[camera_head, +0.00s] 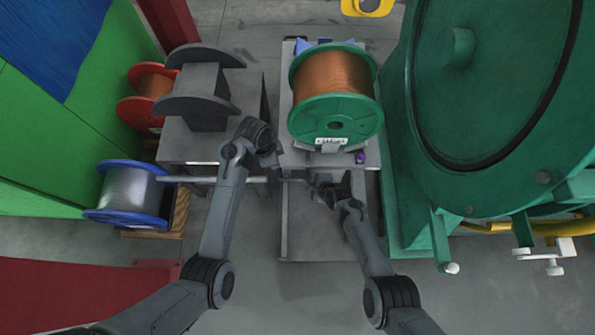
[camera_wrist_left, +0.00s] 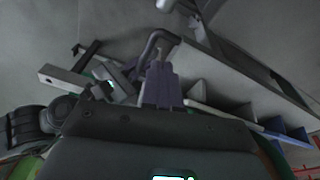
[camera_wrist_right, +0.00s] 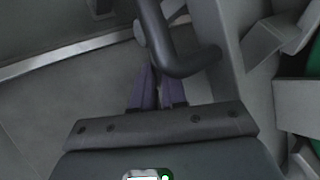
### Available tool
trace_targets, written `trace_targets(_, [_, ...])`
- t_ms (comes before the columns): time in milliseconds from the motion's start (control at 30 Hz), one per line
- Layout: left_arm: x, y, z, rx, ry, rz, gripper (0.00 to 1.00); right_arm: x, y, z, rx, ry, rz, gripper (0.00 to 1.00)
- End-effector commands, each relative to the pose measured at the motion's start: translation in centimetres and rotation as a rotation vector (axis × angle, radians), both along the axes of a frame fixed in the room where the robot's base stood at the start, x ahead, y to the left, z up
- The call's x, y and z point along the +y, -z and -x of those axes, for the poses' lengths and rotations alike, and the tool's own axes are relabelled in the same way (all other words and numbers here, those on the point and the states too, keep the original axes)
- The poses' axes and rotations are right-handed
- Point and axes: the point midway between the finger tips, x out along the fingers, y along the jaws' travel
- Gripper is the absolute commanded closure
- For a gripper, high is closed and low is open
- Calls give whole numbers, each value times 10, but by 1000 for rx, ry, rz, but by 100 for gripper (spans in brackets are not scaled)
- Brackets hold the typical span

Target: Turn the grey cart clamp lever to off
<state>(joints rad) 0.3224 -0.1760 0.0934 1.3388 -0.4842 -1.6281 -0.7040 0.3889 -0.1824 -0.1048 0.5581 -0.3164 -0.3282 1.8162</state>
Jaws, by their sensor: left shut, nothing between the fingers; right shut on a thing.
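The grey cart (camera_head: 300,155) stands in the middle of the head view and carries a copper spool with green flanges. I cannot clearly make out its clamp lever. My right gripper (camera_head: 322,190) is at the cart's near side. In the right wrist view its purple fingers (camera_wrist_right: 157,88) are shut on a dark bent bar (camera_wrist_right: 172,55); I cannot tell whether this is the clamp lever. My left gripper (camera_head: 270,160) is at the cart's left edge. In the left wrist view its fingers (camera_wrist_left: 160,85) are shut and empty, beside a dark bent bar (camera_wrist_left: 152,45).
A large green machine (camera_head: 480,90) closes off the right side. A grey stand (camera_head: 205,90) is left of the cart, with a red-flanged spool (camera_head: 150,85) and a blue-flanged spool (camera_head: 130,195). The near floor is clear.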

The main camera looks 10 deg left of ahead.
Motion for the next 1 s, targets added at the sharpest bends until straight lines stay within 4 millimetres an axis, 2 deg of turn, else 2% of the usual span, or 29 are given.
trace_targets(33, [-11, -5, -10, 3, 53, 14, 100, -1, 1, 1, 2, 1, 2, 100])
trace_targets(200, [-37, -15, -27, 8, 198, 48, 100, -1, 1, 1, 1, 1, 1, 100])
trace_targets(333, [-49, -18, -33, 11, 259, 62, 100, -1, 1, 1, 1, 1, 1, 100])
trace_targets(467, [-55, -13, -34, 10, 283, 68, 100, -1, 1, 0, 1, 1, 1, 100])
trace_targets(667, [-61, 12, -33, 14, 286, 66, 100, -1, 1, 0, 2, 2, 2, 100])
trace_targets(1000, [-75, 70, -31, 14, 284, 67, 100, -1, 1, 1, 2, 1, 2, 100])
